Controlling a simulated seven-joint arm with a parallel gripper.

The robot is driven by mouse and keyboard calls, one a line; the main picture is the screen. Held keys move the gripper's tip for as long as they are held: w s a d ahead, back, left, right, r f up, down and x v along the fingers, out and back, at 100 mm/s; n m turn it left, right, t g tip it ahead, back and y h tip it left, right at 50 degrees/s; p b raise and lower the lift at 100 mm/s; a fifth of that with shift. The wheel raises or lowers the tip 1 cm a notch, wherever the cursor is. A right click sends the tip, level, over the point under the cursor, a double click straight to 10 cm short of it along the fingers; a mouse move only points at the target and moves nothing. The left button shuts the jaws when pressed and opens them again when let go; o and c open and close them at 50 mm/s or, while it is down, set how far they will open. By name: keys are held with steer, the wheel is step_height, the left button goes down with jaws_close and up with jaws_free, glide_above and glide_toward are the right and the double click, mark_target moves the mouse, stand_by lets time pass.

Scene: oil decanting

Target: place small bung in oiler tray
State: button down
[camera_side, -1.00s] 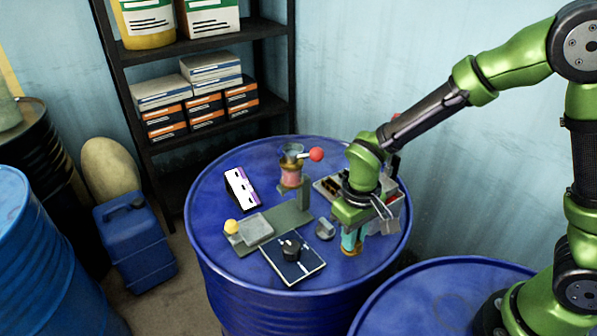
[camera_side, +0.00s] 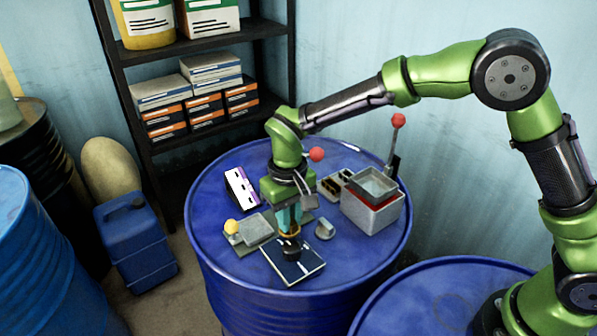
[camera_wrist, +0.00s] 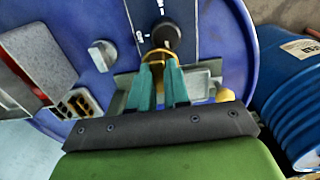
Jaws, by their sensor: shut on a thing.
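I cannot clearly identify the small bung. A small grey piece (camera_side: 325,230) stands on the drum top to the right of the panel. A tray with dark and yellow slots (camera_side: 331,187) lies behind it; I cannot tell if it is the oiler tray.
A grey box with an open top (camera_side: 372,208) stands at the drum's right, with a red-ball lever (camera_side: 398,121) behind. A white-and-purple block (camera_side: 241,188), a flat grey plate (camera_side: 258,230) and a yellow ball (camera_side: 231,226) stand left. The drum's front rim is clear.

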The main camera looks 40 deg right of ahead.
steer(key=w+a, duration=0.1)
steer(key=w, duration=0.1)
steer(key=w+a, duration=0.1)
steer(key=w, duration=0.2)
steer(key=w+a+f, duration=0.1)
steer(key=w+a, duration=0.1)
steer(key=w, duration=0.1)
steer(key=shift+w+a, duration=0.1)
steer(key=shift+w, duration=0.1)
steer(key=shift+f, duration=1.7)
steer(key=shift+f, duration=0.15)
steer(key=c, duration=1.4)
jaws_free()
